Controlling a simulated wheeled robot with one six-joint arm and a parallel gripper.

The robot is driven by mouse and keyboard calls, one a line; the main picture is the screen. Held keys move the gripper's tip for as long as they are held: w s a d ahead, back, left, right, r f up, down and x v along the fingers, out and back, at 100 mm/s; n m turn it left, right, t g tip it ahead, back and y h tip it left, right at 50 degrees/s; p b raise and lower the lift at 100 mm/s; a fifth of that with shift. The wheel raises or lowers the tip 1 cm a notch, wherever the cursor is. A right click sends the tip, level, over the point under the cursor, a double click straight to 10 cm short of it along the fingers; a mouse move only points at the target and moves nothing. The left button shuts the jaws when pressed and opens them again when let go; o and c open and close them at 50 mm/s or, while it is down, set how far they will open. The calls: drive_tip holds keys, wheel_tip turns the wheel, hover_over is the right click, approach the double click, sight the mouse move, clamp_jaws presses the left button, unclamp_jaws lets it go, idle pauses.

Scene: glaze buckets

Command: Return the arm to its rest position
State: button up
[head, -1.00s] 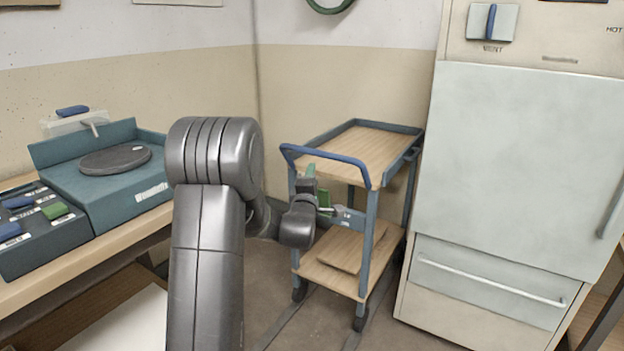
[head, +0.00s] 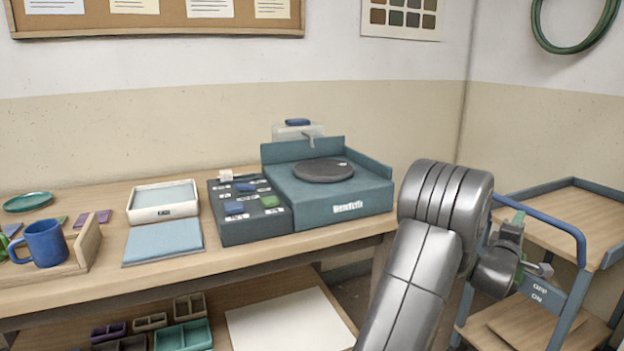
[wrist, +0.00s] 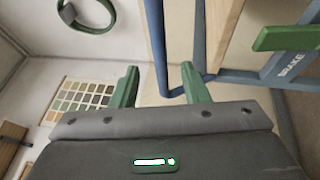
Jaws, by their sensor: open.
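My grey arm (head: 415,275) rises at the right of the head view, bent at its elbow in front of the cart. My gripper shows in the wrist view (wrist: 160,82) with its two green fingers apart and nothing between them. In the head view the arm's end is partly hidden by its own links, beside the blue handle of the wheeled cart (head: 568,215). The cart's blue frame and a green lever (wrist: 285,38) by a "BRAKE" label show past the fingers in the wrist view. I cannot tell the exact gap to the cart.
The workbench (head: 100,290) on the left holds a blue mug (head: 45,243), a white tray (head: 163,214), a control box (head: 245,225) and a teal wheel unit (head: 330,205). Small bins (head: 183,335) and a white board (head: 290,320) lie on its lower shelf.

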sight(525, 210)
drive_tip(key=x, duration=0.9)
drive_tip(key=shift+w+d+b, duration=0.1)
drive_tip(key=shift+w+b, duration=0.05)
drive_tip(key=shift+b, duration=0.15)
